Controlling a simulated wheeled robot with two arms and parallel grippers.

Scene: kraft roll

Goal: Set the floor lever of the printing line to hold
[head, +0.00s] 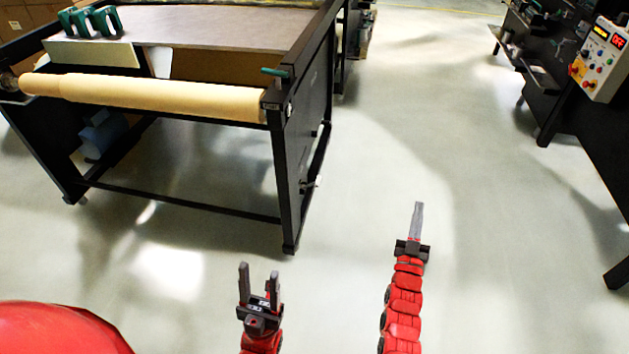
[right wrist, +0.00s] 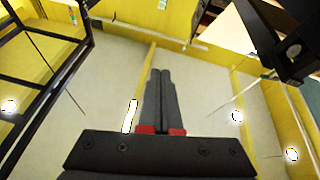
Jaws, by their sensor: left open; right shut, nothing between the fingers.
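I cannot make out a floor lever for certain in either view. In the head view, a small dark handle (head: 309,186) sticks out low on the side of the near table's frame. The dark machine (head: 548,85) at the right carries a grey control box (head: 602,58) with a red lit display and coloured buttons. My left gripper (head: 258,270) is open and empty over the floor at the bottom middle. My right gripper (head: 418,205) is shut and empty, further right over bare floor; its closed fingers also show in the right wrist view (right wrist: 160,74).
A black-framed table (head: 225,22) with a kraft paper roll (head: 150,94) stands at the left. Several green-handled tools (head: 92,20) lie on it. The floor (head: 430,130) between table and machine is clear. Black frames (right wrist: 28,85) show in the right wrist view.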

